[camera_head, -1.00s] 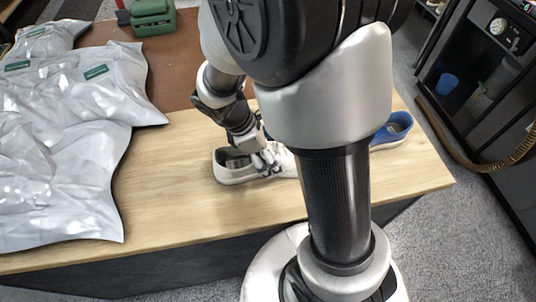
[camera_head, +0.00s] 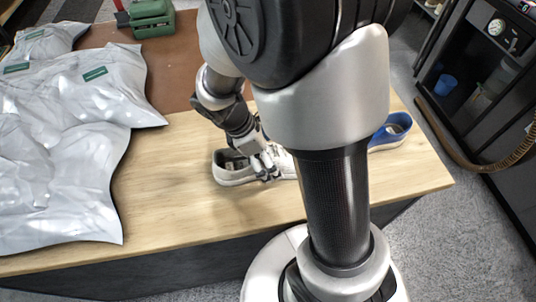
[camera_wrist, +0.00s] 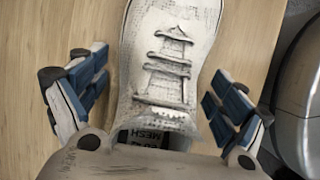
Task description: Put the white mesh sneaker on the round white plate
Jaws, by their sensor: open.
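The white mesh sneaker (camera_head: 233,170) lies on the wooden table, partly hidden by my gripper and arm in the head view. In the wrist view the sneaker (camera_wrist: 165,65) shows its laces, its tongue and a dark label reading MESH inside the opening. My gripper (camera_head: 268,168) is low over the sneaker. In the wrist view my gripper (camera_wrist: 155,95) is open, with one blue-padded finger on each side of the shoe and visible gaps beside it. The round white plate cannot be made out in these views.
A blue sneaker (camera_head: 391,131) stands on the table right of my arm. Large grey plastic bags (camera_head: 60,150) cover the left side. A green metal object (camera_head: 152,18) stands at the back. The table's front left-middle (camera_head: 190,225) is bare.

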